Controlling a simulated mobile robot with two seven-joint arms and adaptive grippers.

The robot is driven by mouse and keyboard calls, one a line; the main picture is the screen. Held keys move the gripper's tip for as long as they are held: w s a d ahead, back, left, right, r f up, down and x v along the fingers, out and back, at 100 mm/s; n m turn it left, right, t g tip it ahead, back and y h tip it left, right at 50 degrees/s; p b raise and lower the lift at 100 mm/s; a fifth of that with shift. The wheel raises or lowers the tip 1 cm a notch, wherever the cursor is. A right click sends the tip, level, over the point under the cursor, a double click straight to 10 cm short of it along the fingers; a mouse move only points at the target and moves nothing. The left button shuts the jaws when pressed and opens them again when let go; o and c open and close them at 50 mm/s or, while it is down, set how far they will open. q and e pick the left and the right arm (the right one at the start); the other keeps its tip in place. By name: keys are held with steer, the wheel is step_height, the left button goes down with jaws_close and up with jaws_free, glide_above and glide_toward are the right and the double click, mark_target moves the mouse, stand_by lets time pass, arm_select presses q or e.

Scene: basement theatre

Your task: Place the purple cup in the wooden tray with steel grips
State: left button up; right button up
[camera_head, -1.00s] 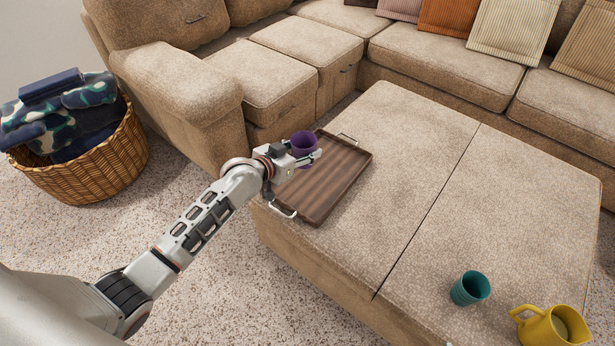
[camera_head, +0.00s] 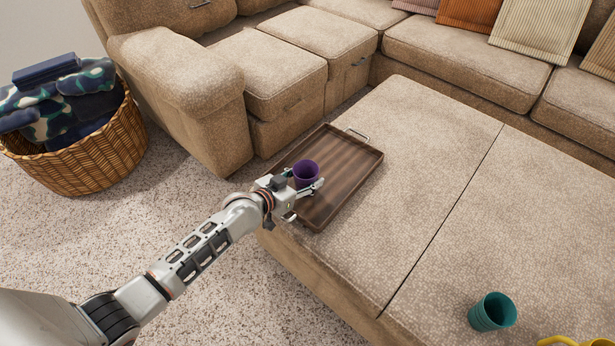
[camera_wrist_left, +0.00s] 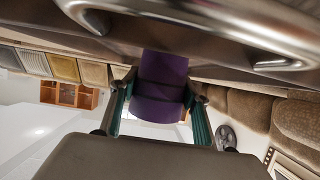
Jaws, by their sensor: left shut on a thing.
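The purple cup (camera_head: 306,175) is upright in my left gripper (camera_head: 304,187), whose fingers are shut around its sides. In the head view the cup appears over the near left part of the dark wooden tray (camera_head: 345,165). I cannot tell whether its base touches the tray floor. The tray lies on the beige ottoman, and its far steel grip shows; the near grip is mostly hidden by my gripper. In the left wrist view the cup (camera_wrist_left: 160,85) sits between the green-padded fingers, close to a steel grip (camera_wrist_left: 205,28). My right gripper is out of view.
The beige ottoman (camera_head: 420,190) has clear room right of the tray. A teal cup (camera_head: 492,312) and a partly cut-off yellow jug (camera_head: 572,342) stand at its near right. A sofa (camera_head: 460,62) lies behind; a wicker laundry basket (camera_head: 95,155) stands on the carpet at left.

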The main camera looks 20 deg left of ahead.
arm_select(q)
steer(key=shift+r, duration=0.2)
steer(key=shift+f, duration=0.3)
steer(key=o, duration=1.2)
steer(key=shift+r, duration=0.1)
steer(key=shift+c, duration=0.2)
